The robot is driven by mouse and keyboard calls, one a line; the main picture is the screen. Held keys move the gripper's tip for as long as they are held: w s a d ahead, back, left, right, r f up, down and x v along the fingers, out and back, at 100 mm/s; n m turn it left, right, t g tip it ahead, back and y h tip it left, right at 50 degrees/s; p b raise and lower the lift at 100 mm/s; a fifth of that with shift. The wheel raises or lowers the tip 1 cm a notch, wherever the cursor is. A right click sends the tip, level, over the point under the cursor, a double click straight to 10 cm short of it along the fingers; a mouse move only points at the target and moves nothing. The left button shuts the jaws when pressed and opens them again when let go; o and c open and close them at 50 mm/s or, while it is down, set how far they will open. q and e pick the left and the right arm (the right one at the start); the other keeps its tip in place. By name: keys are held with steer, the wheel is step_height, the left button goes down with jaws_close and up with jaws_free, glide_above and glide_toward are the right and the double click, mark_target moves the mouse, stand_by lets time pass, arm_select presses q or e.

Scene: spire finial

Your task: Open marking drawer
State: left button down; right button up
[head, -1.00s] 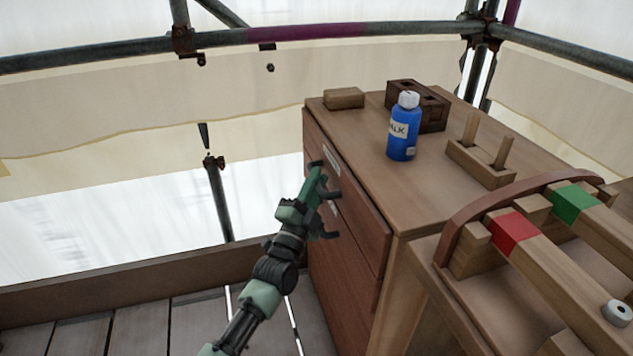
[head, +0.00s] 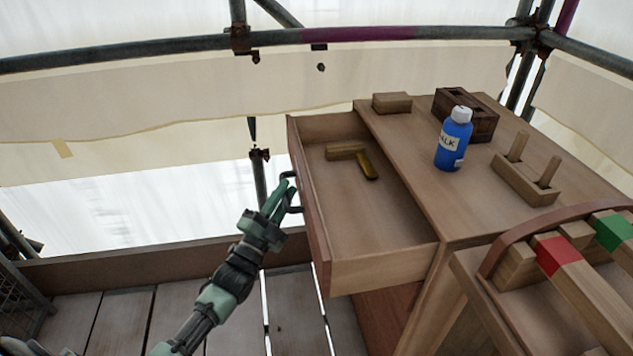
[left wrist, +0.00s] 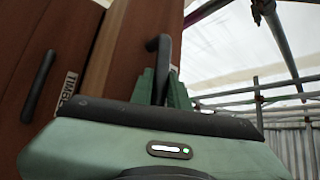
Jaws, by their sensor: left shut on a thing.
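The top drawer (head: 376,222) of the wooden cabinet is pulled well out to the left in the head view. A wooden block (head: 345,151) and a small brass-yellow piece (head: 367,166) lie inside it. My left gripper (head: 283,194) is at the drawer's front and shut on its dark handle (head: 289,176). In the left wrist view the handle (left wrist: 158,62) stands between the green fingers. Another dark handle (left wrist: 40,86) with a partly hidden label shows on the front to the left. My right gripper is not in view.
On the cabinet top (head: 420,150) stand a blue chalk bottle (head: 453,140), a small wood block (head: 392,103), a dark box (head: 466,115) and a two-peg holder (head: 526,180). Red- and green-banded timbers (head: 560,255) lie at the right. Scaffold poles (head: 180,46) and sheeting stand behind.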

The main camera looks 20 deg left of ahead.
arm_select(q)
steer(key=s+a+p, duration=0.1)
steer(key=s+a, duration=0.6)
steer(key=a, duration=0.4)
steer(key=shift+s, duration=0.25)
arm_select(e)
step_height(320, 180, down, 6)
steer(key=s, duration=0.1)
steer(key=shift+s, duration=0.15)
arm_select(q)
steer(key=c, duration=1.4)
jaws_free()
steer(key=shift+f, duration=0.1)
steer(key=shift+o, duration=0.2)
steer(key=v, duration=0.7)
steer(key=shift+s+f, duration=0.15)
steer(key=shift+s, duration=0.2)
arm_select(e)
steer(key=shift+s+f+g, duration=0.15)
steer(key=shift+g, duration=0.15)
